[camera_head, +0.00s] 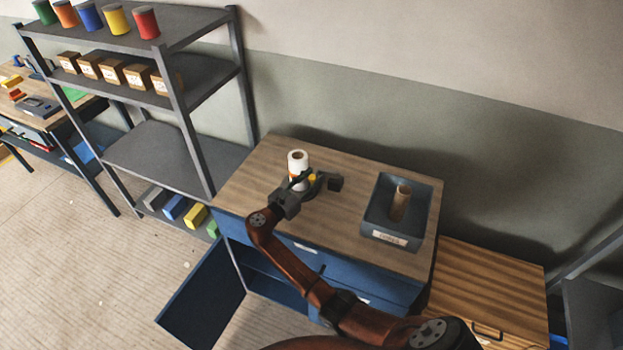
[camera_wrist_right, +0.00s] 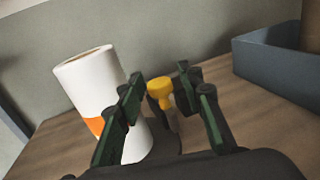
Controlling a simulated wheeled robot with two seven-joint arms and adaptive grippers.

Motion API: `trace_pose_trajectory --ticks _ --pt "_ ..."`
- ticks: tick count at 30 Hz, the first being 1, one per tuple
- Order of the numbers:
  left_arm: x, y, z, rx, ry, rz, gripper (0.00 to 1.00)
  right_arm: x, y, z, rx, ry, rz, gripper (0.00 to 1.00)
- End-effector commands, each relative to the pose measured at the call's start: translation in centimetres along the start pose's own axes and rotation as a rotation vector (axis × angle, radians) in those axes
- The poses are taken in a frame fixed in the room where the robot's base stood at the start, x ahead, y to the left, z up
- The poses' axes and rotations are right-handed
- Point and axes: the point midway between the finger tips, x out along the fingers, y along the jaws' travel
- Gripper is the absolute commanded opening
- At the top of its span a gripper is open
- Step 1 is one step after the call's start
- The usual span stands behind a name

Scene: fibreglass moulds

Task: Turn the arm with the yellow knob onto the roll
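A white roll (camera_head: 298,160) stands upright on the wooden-topped cabinet, and shows in the right wrist view (camera_wrist_right: 88,85) with an orange band low on its side. The yellow knob (camera_head: 312,177) is just right of the roll, on a dark arm (camera_wrist_right: 162,120) that is mostly hidden; the knob is clear in the right wrist view (camera_wrist_right: 160,90). My right gripper (camera_head: 308,181) is open at the knob, its fingers (camera_wrist_right: 164,82) apart on either side of it. I cannot tell whether a finger touches it. My left gripper is not in view.
A blue bin (camera_head: 420,232) with a brown roll (camera_head: 399,203) stands to the right on the cabinet top (camera_head: 345,222). A blue cabinet door (camera_head: 203,297) hangs open below. A grey shelf rack (camera_head: 170,150) with cans and boxes stands at the left.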

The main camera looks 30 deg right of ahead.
Motion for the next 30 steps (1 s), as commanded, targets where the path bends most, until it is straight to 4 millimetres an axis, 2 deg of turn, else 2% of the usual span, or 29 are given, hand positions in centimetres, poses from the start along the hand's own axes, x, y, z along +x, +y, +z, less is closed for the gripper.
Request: trace_pose_trajectory --ticks 10,24,30 --pt "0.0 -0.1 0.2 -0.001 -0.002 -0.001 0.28 -0.6 0.1 0.1 0.001 -0.001 0.003 0.36" --pt "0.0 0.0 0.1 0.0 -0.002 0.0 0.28 -6.9 -0.1 0.0 0.0 0.001 0.001 0.36" --pt "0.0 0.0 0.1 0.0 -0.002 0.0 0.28 -8.0 -0.1 0.0 0.0 0.0 0.0 0.36"
